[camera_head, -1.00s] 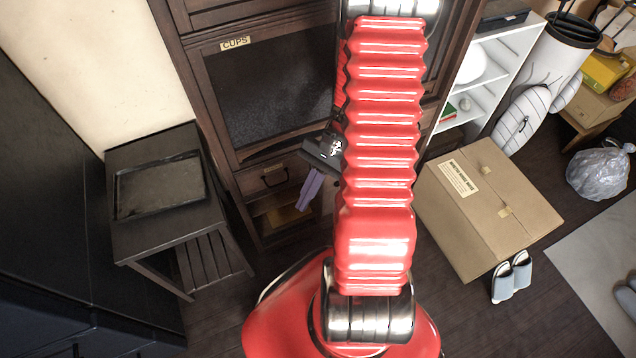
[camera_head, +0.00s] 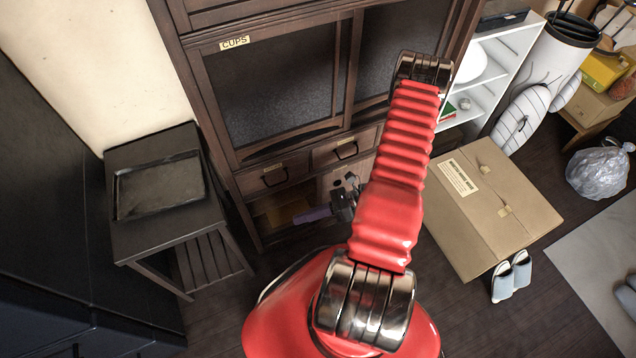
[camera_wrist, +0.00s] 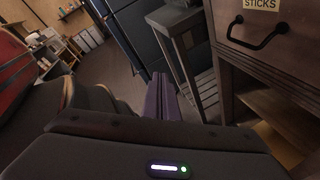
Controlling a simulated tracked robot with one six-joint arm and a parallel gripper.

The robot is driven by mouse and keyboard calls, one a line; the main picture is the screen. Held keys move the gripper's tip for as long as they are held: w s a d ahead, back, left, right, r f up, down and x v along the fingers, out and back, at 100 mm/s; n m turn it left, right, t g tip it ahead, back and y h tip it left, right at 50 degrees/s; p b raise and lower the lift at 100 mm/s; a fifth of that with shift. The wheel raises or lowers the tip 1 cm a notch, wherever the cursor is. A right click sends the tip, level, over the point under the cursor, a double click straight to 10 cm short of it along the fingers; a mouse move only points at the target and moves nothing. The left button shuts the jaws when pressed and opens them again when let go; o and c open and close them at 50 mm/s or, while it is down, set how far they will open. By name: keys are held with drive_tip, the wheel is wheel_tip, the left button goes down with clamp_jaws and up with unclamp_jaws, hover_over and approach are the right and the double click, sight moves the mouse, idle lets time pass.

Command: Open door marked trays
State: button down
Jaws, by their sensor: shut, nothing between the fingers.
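A dark wooden cabinet (camera_head: 222,120) stands ahead in the head view. Its left glass door (camera_head: 275,95) bears a CUPS label (camera_head: 235,43). A second dark-paned door (camera_head: 385,60) stands to its right, partly behind my arm; I see no label on it. No label reading TRAYS is legible in either view. My gripper (camera_head: 312,215) is low in front of the cabinet, below the drawers, with purple fingers pointing left. In the wrist view the fingers (camera_wrist: 162,95) are together and empty, apart from the cabinet.
A drawer (camera_wrist: 265,40) marked STICKS has a black handle (camera_wrist: 258,36). A second drawer (camera_head: 345,150) is beside it, above an open lower shelf. A side table (camera_head: 125,235) with a black tray (camera_head: 120,190) stands left. A cardboard box (camera_head: 490,215) and slippers (camera_head: 512,277) lie right.

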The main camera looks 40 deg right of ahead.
sight(318, 182)
drive_tip(key=w+d+f+m+t+h, duration=0.1)
drive_tip(key=d+f+m+t+h, duration=0.2)
drive_tip(key=f+m, duration=0.4)
drive_tip(key=w+d+f+m+t+h, duration=0.1)
drive_tip(key=d+f+m+t+h, duration=0.15)
drive_tip(key=f+m+t, duration=0.45)
drive_tip(key=w+d+m+t+h, duration=0.1)
drive_tip(key=w+d+m+h, duration=0.1)
drive_tip(key=d+m+h, duration=0.4)
drive_tip(key=d+m, duration=0.2)
drive_tip(key=m, duration=0.1)
drive_tip(key=shift+r+h, duration=0.25)
drive_tip(key=shift+h, duration=0.1)
drive_tip(key=shift+w, duration=0.1)
drive_tip(key=shift+w, duration=4.9)
drive_tip(key=shift+s+d, duration=0.3)
drive_tip(key=shift+d, duration=0.5)
drive_tip(key=shift+s+d, duration=0.25)
drive_tip(key=shift+d, duration=0.55)
